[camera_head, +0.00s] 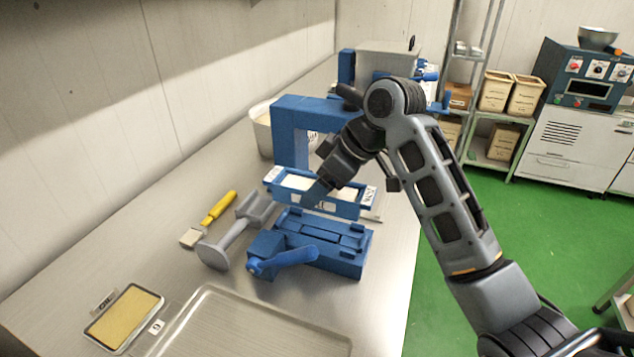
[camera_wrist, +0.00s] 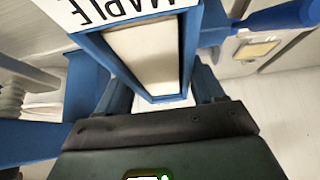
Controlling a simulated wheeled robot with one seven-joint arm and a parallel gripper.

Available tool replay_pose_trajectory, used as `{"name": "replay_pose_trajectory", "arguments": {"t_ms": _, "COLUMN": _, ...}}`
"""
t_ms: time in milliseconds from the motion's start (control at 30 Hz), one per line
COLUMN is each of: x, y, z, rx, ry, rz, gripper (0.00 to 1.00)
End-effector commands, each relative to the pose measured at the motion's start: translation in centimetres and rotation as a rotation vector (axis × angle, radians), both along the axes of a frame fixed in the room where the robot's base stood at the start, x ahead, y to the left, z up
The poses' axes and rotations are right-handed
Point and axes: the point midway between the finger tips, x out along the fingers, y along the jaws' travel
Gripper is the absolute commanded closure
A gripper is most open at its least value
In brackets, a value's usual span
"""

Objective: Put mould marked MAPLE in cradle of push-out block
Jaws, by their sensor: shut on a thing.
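The blue mould (camera_head: 334,204) is a long open tray with pale filling and white end labels. In the wrist view the mould (camera_wrist: 187,60) fills the upper middle, and its label reads MAPLE. My gripper (camera_head: 316,192) is shut on the mould, seen from above in the head view; its fingertips are partly hidden. The blue push-out block (camera_head: 345,262) with its lever handle (camera_head: 290,258) stands on the steel bench just in front of and below the mould. The mould appears raised above the bench, behind the block's cradle (camera_head: 318,230); the exact gap cannot be told.
A grey scoop-like tool (camera_head: 235,235) and a yellow-handled brush (camera_head: 215,212) lie left of the block. A metal tray (camera_head: 245,320) and a yellow pad (camera_head: 124,318) lie in front.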

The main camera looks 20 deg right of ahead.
Motion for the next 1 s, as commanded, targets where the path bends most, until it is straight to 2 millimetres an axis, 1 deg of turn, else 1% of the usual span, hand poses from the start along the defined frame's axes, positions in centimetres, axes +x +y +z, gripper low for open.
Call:
{"name": "replay_pose_trajectory", "arguments": {"t_ms": 33, "x": 0.0, "y": 0.0, "z": -0.8, "rx": 0.0, "ry": -0.001, "rz": -0.001, "gripper": 0.74}}
{"name": "replay_pose_trajectory", "arguments": {"t_ms": 200, "x": 0.0, "y": 0.0, "z": -2.6, "rx": 0.0, "ry": -0.001, "rz": 0.001, "gripper": 0.74}}
{"name": "replay_pose_trajectory", "arguments": {"t_ms": 600, "x": 0.0, "y": 0.0, "z": -6.4, "rx": 0.001, "ry": 0.0, "rz": -0.001, "gripper": 0.74}}
{"name": "replay_pose_trajectory", "arguments": {"t_ms": 767, "x": 0.0, "y": 0.0, "z": -7.2, "rx": 0.001, "ry": -0.001, "rz": 0.0, "gripper": 0.74}}
{"name": "replay_pose_trajectory", "arguments": {"t_ms": 1000, "x": 0.0, "y": 0.0, "z": -7.3, "rx": 0.001, "ry": -0.001, "rz": 0.0, "gripper": 0.74}}
